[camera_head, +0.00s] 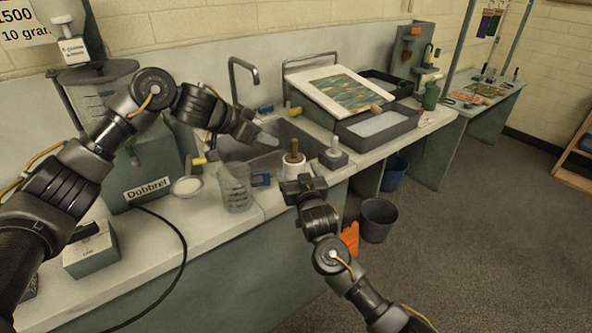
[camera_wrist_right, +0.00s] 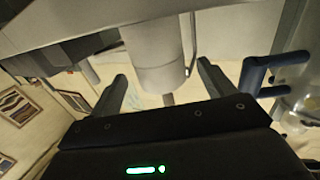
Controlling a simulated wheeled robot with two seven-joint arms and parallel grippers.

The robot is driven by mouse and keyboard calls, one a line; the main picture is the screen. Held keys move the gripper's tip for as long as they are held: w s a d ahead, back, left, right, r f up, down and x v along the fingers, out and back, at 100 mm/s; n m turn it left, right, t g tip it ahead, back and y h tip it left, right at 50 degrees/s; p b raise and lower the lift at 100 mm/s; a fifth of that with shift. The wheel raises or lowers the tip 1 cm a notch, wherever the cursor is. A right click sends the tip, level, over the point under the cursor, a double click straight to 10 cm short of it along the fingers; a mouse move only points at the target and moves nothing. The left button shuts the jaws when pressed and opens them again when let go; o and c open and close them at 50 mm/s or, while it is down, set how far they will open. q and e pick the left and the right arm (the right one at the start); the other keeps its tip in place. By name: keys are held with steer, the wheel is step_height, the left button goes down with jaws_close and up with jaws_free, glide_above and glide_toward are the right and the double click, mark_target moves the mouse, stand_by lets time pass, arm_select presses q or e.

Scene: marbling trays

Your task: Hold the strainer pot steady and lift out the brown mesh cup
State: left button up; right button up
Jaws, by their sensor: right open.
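A small white pot (camera_head: 293,167), which I take for the strainer pot, stands at the counter's front edge. A brown upright piece (camera_head: 293,150) rises from its top; I cannot make out a mesh. My right gripper (camera_head: 300,180) is just in front of the pot. In the right wrist view its two fingers are apart, and a pale cylinder (camera_wrist_right: 152,65), seemingly the pot, shows beyond and between them; contact is unclear. My left gripper (camera_head: 262,138) is above the sink edge, left of and higher than the pot. Its fingers are too small to read.
A clear jug (camera_head: 236,188) and a blue item (camera_head: 261,179) stand left of the pot. A grey block with a knob (camera_head: 333,156) is close on its right. The sink (camera_head: 240,152) lies behind, trays (camera_head: 376,143) further right.

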steer(key=shift+x, duration=0.85)
steer(key=c, duration=1.2)
